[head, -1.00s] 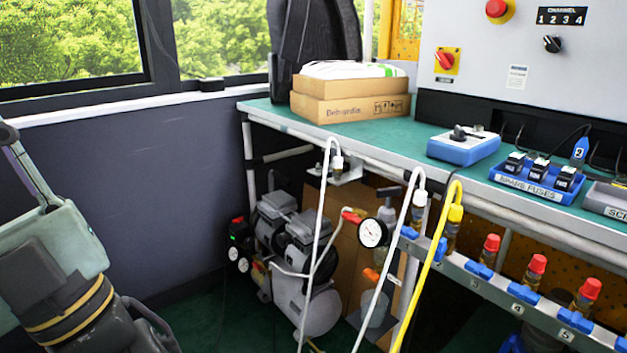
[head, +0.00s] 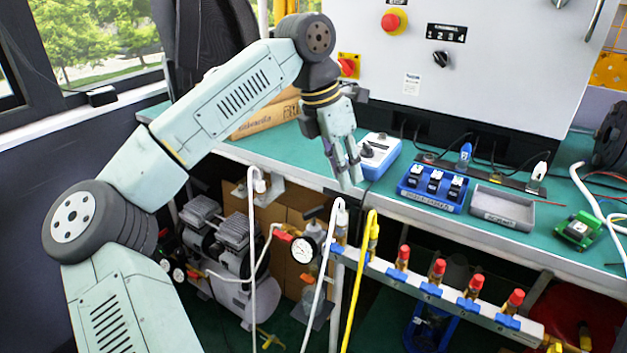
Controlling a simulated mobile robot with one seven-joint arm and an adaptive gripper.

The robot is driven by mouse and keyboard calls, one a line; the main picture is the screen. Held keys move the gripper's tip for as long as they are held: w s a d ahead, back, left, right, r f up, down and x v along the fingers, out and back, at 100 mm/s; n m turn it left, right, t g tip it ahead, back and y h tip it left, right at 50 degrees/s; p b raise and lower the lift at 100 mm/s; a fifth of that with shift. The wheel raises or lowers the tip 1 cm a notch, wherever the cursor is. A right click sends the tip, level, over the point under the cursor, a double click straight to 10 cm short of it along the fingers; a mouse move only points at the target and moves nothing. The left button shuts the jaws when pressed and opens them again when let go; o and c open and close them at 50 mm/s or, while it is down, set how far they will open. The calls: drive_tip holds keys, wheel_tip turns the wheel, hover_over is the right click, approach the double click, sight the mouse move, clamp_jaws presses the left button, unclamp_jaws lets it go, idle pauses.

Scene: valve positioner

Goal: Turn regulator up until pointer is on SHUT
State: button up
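A round white pressure gauge (head: 303,249) hangs below the bench's front edge in the head view, beside a red fitting (head: 284,236) on the air line. A blue box with a light top (head: 382,158) and a dark knob (head: 367,150) sits on the bench. I cannot tell which of these is the regulator. No SHUT mark or pointer on one can be read. My gripper (head: 348,180) points down in front of the blue box's left side, near the bench's front edge, with nothing visible in it. Its fingers are seen nearly edge-on, so their opening is unclear.
A blue fuse tray (head: 432,190), a grey tray (head: 502,207) and a green device (head: 577,230) lie on the bench (head: 290,152). A manifold (head: 470,304) with several red-capped valves runs below its edge. White and yellow hoses hang down. A compressor (head: 215,250) stands underneath.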

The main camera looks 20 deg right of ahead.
sight(314, 210)
drive_tip(key=w+a+y, duration=0.1)
drive_tip(key=a+y, duration=0.1)
drive_tip(key=a, duration=0.1)
drive_tip(key=w+a+f+n+y, duration=0.1)
drive_tip(key=shift+w+a+t, duration=0.3)
drive_tip(key=shift+a, duration=0.05)
wheel_tip(314, 210, down, 10)
drive_tip(key=shift+c, duration=0.2)
clamp_jaws()
